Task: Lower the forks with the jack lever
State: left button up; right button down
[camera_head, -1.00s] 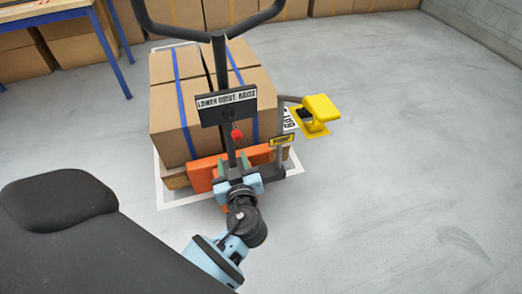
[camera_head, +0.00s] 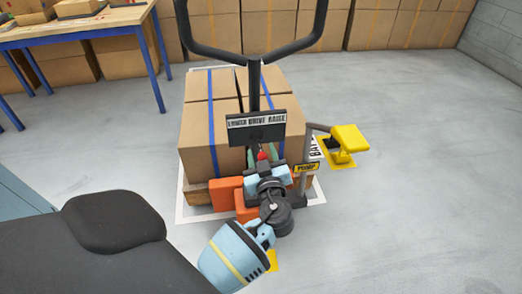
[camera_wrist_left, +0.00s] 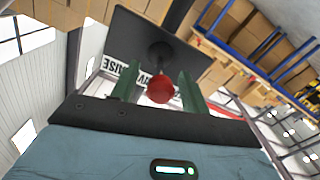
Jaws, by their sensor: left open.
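The pallet jack (camera_head: 252,90) stands upright with its dark loop handle at the top. A label plate (camera_head: 255,121) reading LOWER DRIVE RAISE sits on its column. The jack lever's red knob (camera_head: 262,155) shows just below the plate, partly covered by my gripper. My left gripper (camera_head: 263,160) is in front of the column with its green fingers up around the knob's height. In the left wrist view the red knob (camera_wrist_left: 160,89) lies between the two open green fingers, with gaps at its sides. The forks are hidden. My right gripper is not in view.
Strapped boxes (camera_head: 205,135) sit on a pallet inside a white floor outline. A yellow pump pedal (camera_head: 349,138) sticks out on the right. A blue-legged table (camera_head: 80,28) stands at the back left. The floor at right is clear.

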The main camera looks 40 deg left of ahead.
pick_arm(q)
jog(key=shift+w+a, duration=0.4)
jog(key=shift+a, duration=0.1)
grip_shut()
